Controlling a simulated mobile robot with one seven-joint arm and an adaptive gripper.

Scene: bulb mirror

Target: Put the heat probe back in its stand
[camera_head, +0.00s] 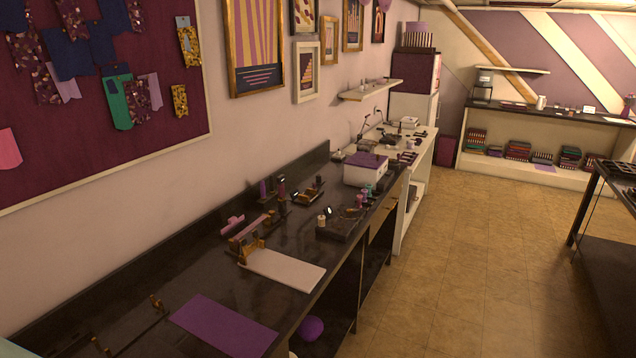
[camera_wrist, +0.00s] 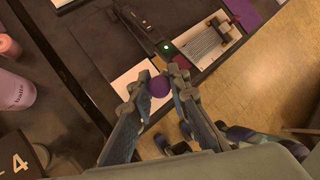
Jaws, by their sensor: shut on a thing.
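My gripper (camera_wrist: 157,84) shows in the wrist view, its two dark fingers closed in on a dark purple, round-ended thing (camera_wrist: 158,87). This appears to be the heat probe seen end-on; most of its length is hidden. Beyond the fingertips, a white sheet or plate (camera_wrist: 130,84) lies on the dark worktop. A long black device (camera_wrist: 138,22) lies farther up, with a small lit green light (camera_wrist: 165,46) near its end. I cannot tell for sure which thing is the probe's stand. My gripper is not visible in the head view.
A grey ribbed block (camera_wrist: 210,42) lies near the counter's edge, with floor (camera_wrist: 265,75) beyond. A lilac cup (camera_wrist: 14,91) stands at the left. In the head view, the long dark counter (camera_head: 115,285) carries a purple mat (camera_head: 222,325), a white board (camera_head: 283,270) and small tools.

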